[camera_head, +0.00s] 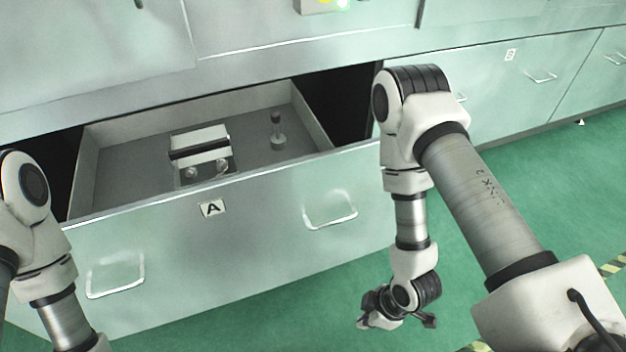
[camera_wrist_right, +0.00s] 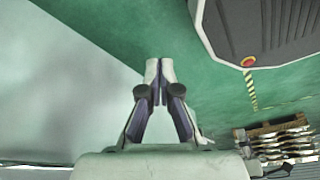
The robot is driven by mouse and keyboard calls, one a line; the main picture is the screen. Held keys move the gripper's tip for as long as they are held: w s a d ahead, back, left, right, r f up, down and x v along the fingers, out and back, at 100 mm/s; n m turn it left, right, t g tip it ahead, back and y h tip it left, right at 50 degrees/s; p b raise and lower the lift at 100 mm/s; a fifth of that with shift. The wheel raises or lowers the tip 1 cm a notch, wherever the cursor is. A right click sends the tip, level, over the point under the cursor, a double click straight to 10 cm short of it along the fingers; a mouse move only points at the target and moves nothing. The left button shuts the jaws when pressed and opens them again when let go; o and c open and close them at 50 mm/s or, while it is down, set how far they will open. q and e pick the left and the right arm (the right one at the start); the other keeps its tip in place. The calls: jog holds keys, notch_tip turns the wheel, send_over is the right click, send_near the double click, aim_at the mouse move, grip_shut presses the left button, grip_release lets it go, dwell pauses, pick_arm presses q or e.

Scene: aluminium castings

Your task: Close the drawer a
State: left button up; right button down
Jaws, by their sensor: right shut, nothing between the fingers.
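Drawer A (camera_head: 255,237) stands pulled out from the cabinet, with a label "A" on its front and two handles. Its left handle (camera_head: 116,275) and right handle (camera_head: 330,210) are both free. Inside lie a block-like metal part (camera_head: 200,147) and a small upright cylinder part (camera_head: 278,132). My right gripper (camera_head: 398,322) hangs low in front of the drawer's right end, apart from its front. In the right wrist view its fingers (camera_wrist_right: 159,75) meet at the tips, shut and empty. My left arm comes in at the left edge; its gripper is out of view.
Drawer B (camera_head: 530,80) is shut, to the right. The green floor (camera_head: 545,180) is clear on the right, with a yellow-black striped line (camera_head: 612,266). In the right wrist view a pallet of castings (camera_wrist_right: 283,140) stands at lower right.

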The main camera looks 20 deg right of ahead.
jog(key=w+a+r+n+t+y+b, duration=0.1)
jog(key=w+r+n+t+y, duration=0.1)
jog(key=w+r+n+y, duration=0.4)
jog(key=w+a+r+n+t+y, duration=0.1)
jog(key=w+a+r+n+t, duration=0.15)
jog(key=r+n, duration=0.4)
jog(key=w+d+r+n+t+y+b, duration=0.1)
jog(key=w+d+r+n+t+y, duration=0.25)
jog(key=d+r+t, duration=0.45)
jog(key=g+b, duration=0.2)
jog(key=b, duration=0.3)
send_near(299, 176)
jog(key=x, duration=0.6)
jog(key=shift+s+a, duration=0.25)
jog(key=shift+s, duration=0.1)
jog(key=shift+w, duration=0.3)
jog(key=shift+w, duration=0.2)
